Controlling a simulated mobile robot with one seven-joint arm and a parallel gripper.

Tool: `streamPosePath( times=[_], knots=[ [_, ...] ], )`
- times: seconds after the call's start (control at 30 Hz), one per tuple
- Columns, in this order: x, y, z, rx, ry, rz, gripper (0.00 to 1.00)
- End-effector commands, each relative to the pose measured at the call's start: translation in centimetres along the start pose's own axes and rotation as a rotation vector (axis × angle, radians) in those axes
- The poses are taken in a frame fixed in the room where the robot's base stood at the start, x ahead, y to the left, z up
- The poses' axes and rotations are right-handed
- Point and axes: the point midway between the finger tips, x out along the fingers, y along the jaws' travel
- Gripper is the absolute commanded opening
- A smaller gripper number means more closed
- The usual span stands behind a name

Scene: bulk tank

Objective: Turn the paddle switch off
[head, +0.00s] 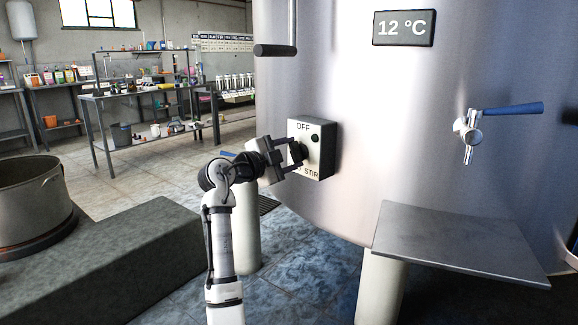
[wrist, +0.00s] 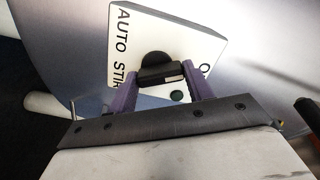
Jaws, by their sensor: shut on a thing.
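The switch box (head: 326,160) is a pale plate on a dark housing on the tank's side, with "OFF" at its top and "STIR" readable at its bottom. In the wrist view, the plate (wrist: 196,32) reads "AUTO STIR" at the left and the start of "OFF" at the right. The black paddle switch (wrist: 157,66) sits between the labels. A pale mark shows on its bar, on the side nearer "OFF". My gripper (head: 294,156) is at the plate, its purple fingers shut on the paddle, one on each side; it also shows in the wrist view (wrist: 161,82).
A dark round spot (wrist: 177,96) is beside the paddle. The steel tank (head: 400,120) carries a "12 °C" display (head: 403,28) and a blue-handled tap (head: 512,109). A metal shelf (head: 450,240) juts out at the right.

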Motion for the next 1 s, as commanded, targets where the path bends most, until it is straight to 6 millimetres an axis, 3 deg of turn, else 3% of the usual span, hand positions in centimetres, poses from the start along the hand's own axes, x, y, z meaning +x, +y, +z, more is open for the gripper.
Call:
streamPosePath(
  times=[0.5,1.0],
  knots=[
    [-0.02,0.21,-0.12,0.396,0.001,0.002,0.28],
    [0.0,0.15,-0.23,0.506,0.002,0.003,0.28]
  ],
)
